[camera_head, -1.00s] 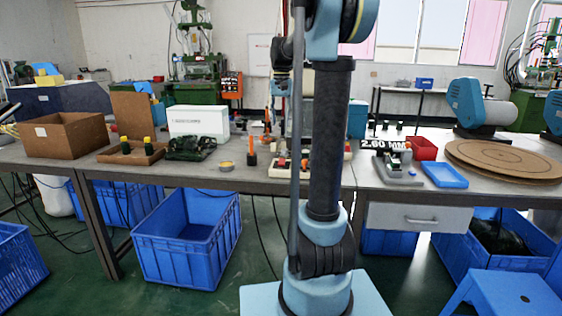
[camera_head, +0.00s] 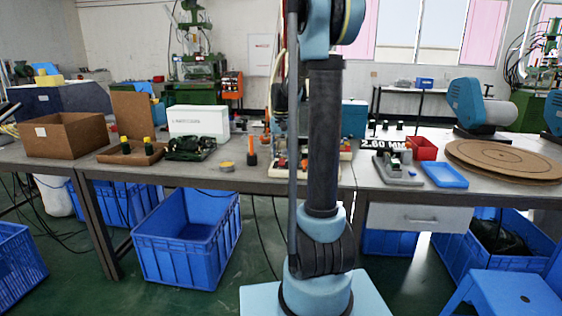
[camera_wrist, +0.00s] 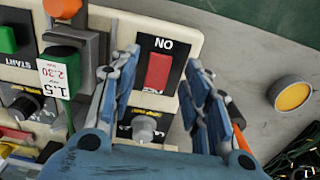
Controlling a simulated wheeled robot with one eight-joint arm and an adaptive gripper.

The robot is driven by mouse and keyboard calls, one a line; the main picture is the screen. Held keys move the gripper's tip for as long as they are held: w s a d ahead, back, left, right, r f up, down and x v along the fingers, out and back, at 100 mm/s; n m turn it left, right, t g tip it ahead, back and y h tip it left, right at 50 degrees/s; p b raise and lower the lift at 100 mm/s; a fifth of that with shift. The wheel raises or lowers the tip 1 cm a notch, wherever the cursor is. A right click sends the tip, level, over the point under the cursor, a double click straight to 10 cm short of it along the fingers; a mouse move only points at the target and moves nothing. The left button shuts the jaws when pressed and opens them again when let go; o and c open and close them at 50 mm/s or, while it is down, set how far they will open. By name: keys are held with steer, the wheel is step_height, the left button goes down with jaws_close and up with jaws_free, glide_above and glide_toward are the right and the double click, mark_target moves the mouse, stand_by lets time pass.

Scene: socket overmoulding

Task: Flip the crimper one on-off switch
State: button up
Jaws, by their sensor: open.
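The on-off switch (camera_wrist: 158,74) is a red rocker on a black plate, with "ON" reading upside down above it, in the wrist view. It sits on the cream panel (camera_wrist: 190,25) of a crimper. My gripper (camera_wrist: 161,66) is open, with one blue-grey finger on each side of the switch plate. Nothing is between the fingers except the view of the switch. I cannot tell whether a finger touches the panel. In the head view the crimper (camera_head: 278,169) is partly hidden behind my arm, and my fingers cannot be made out.
A grey knob (camera_wrist: 145,128) lies below the switch. A round yellow-topped item (camera_wrist: 291,94) and an orange-handled tool (camera_wrist: 240,138) lie right of the fingers. Blue crates (camera_head: 190,245) stand under the table.

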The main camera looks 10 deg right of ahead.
mark_target(282, 162)
steer(key=shift+f, duration=1.3)
